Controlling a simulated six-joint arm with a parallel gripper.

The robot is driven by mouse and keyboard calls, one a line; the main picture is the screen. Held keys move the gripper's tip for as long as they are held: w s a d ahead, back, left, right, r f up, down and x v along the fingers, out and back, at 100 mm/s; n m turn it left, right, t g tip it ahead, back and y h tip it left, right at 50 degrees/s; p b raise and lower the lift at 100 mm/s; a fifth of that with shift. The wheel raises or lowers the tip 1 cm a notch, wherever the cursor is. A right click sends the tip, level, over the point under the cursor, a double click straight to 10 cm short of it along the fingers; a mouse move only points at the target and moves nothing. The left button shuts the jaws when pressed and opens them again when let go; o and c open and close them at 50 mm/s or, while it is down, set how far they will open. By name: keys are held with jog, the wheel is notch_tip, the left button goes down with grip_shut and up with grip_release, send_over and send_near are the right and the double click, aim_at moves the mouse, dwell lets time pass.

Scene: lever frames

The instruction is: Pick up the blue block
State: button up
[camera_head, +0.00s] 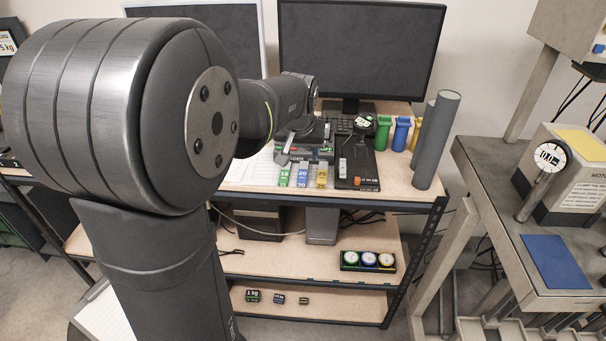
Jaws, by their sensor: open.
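My gripper (287,148) is small in view at the end of my arm, over the upper shelf of the bench. It is open, and its fingers are partly hidden and hard to make out. Just below it, a row of green, blue and yellow numbered pieces stands near the shelf's front edge. The blue piece (302,176) is in the middle of this row, upright, between the green piece (285,176) and the yellow piece (320,176). I cannot tell whether the gripper touches any of them.
A black device (357,168) stands right of the row. Coloured bins (383,132) and tall grey cylinders (436,140) are farther right. A monitor (360,50) stands behind. A dial gauge (549,157) and a flat blue pad (556,262) are on the right table.

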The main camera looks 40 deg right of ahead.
send_over(302, 178)
jog(key=s+a, duration=0.2)
jog(key=f, duration=0.7)
jog(key=shift+s+f, duration=0.2)
jog(key=shift+w+x, duration=0.2)
jog(key=shift+x, duration=2.7)
grip_shut()
jog(key=shift+r, duration=0.1)
